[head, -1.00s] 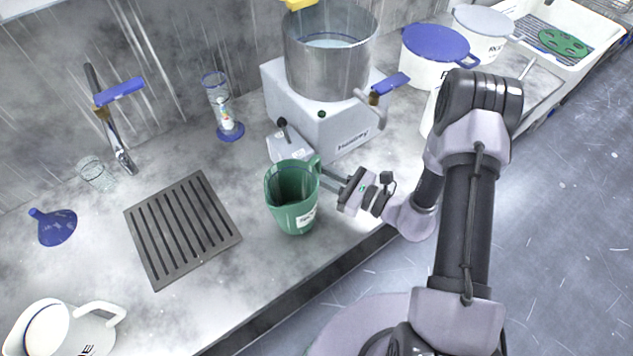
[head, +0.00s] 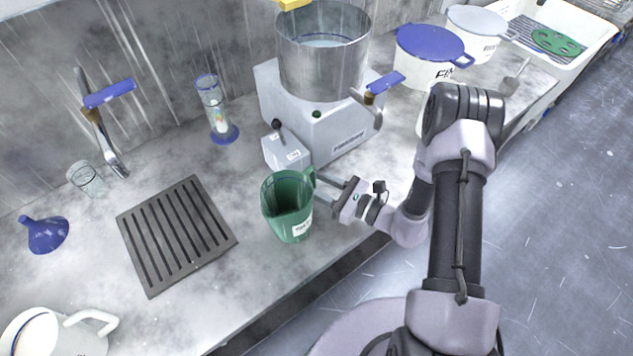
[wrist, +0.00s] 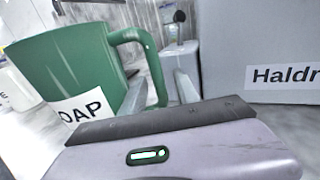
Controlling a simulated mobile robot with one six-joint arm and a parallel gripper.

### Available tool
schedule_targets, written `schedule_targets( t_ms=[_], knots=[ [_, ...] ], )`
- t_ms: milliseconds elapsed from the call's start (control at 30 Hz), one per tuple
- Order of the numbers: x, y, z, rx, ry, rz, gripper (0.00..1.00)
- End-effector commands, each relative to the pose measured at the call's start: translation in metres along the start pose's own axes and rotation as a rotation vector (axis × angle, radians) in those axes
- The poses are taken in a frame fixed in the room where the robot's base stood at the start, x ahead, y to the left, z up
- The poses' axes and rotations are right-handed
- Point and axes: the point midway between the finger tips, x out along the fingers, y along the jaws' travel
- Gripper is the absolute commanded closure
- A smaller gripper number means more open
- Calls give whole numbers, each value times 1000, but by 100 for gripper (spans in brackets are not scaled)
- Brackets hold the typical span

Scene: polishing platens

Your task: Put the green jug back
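The green jug (head: 287,209) stands upright on the grey counter, in front of the white heater. It has a white label and its handle points towards my gripper. My gripper (head: 325,190) is at the jug's handle side, low over the counter, with its two fingers apart. In the wrist view the jug (wrist: 72,62) fills the left side, and its handle (wrist: 152,62) comes down between the fingers of my gripper (wrist: 163,88). A gap shows between the handle and the right finger, so the gripper looks open around the handle. The far fingertips are partly hidden.
The heater (head: 335,135) bears a steel pot (head: 323,75). A slotted drain plate (head: 128,232), blue funnel (head: 43,234), glass beaker (head: 86,180) and white jug (head: 72,335) are at left. A cylinder (head: 212,100) stands behind. Lidded tubs (head: 430,45) are at back right.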

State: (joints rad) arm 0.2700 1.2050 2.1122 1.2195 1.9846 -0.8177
Motion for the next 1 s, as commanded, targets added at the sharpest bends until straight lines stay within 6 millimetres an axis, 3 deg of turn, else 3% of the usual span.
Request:
schedule_targets(
  t_ms=[67, 167, 500, 667, 767, 900, 1000],
  knots=[
    [-1, 0, 6, 0, 0, -1, 63],
    [-20, -2, 4, 1, 2, -6, 63],
    [-105, -1, 4, 0, 0, -5, 63],
    [-117, 2, 12, -21, 7, 30, 63],
    [-107, 16, 50, -126, 51, 189, 63],
    [-98, 67, 123, -404, 219, 554, 63],
    [-110, 106, 161, -663, 401, 784, 63]
  ],
)
